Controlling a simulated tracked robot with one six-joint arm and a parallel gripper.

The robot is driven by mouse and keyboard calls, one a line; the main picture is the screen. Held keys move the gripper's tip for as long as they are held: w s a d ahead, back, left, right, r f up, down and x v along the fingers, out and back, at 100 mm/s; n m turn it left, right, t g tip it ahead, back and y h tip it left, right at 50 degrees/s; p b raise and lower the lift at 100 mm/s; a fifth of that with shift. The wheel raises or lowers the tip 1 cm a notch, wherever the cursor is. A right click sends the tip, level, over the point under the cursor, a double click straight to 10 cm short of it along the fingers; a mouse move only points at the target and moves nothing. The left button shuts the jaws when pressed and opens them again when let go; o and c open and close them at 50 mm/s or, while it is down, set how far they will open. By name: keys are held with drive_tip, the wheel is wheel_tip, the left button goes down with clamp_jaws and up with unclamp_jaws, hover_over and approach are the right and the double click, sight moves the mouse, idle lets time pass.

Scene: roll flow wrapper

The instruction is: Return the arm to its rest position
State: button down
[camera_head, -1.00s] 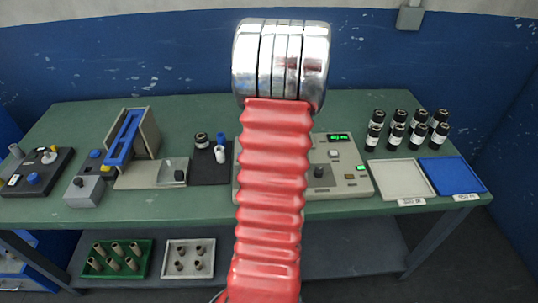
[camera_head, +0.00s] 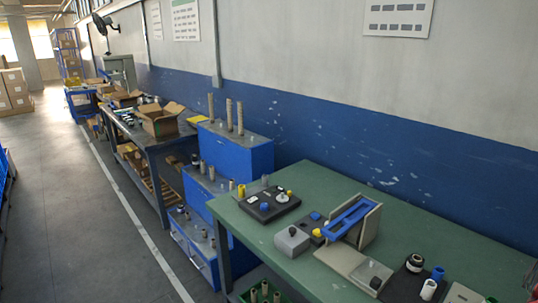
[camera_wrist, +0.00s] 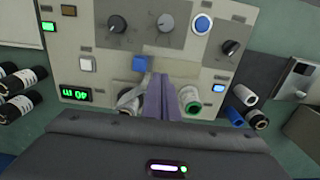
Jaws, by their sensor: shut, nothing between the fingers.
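My gripper (camera_wrist: 161,84) shows in the wrist view as narrow grey-purple fingers, shut with nothing seen between them. It is over the lower edge of a beige control panel (camera_wrist: 105,65). The panel has dark knobs, a blue button (camera_wrist: 203,24) and a lit green display (camera_wrist: 75,94). Two pale round ends, one green-ringed (camera_wrist: 191,100), show beside the fingers; I cannot tell what they belong to.
The green workbench (camera_head: 300,180) carries a black fixture (camera_head: 270,204) and a blue-topped wrapper guide (camera_head: 352,216). Blue cabinets (camera_head: 235,155) and a bench with an open cardboard box (camera_head: 160,122) stand further left. The aisle floor (camera_head: 70,210) is clear. Black labelled bottles (camera_wrist: 20,92) lie left in the wrist view.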

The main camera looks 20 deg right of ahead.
drive_tip(key=w+a+r+n, duration=0.15)
drive_tip(key=w+a, duration=0.25)
drive_tip(key=a, duration=0.5)
drive_tip(key=w+a+r+n+t+h, duration=0.15)
drive_tip(key=w+a, duration=0.25)
drive_tip(key=a, duration=0.6)
drive_tip(key=w+a+r+n, duration=0.1)
drive_tip(key=w+a+r, duration=0.3)
drive_tip(key=a, duration=0.5)
drive_tip(key=a+r+n+t, duration=0.2)
drive_tip(key=a+n, duration=0.2)
drive_tip(key=a, duration=0.9)
drive_tip(key=a+r+n+t+y, duration=0.1)
drive_tip(key=a+r+n+t, duration=0.1)
drive_tip(key=a, duration=1.1)
drive_tip(key=r+n, duration=0.1)
drive_tip(key=n, duration=0.1)
drive_tip(key=shift+w+n, duration=0.3)
drive_tip(key=shift+y, duration=0.25)
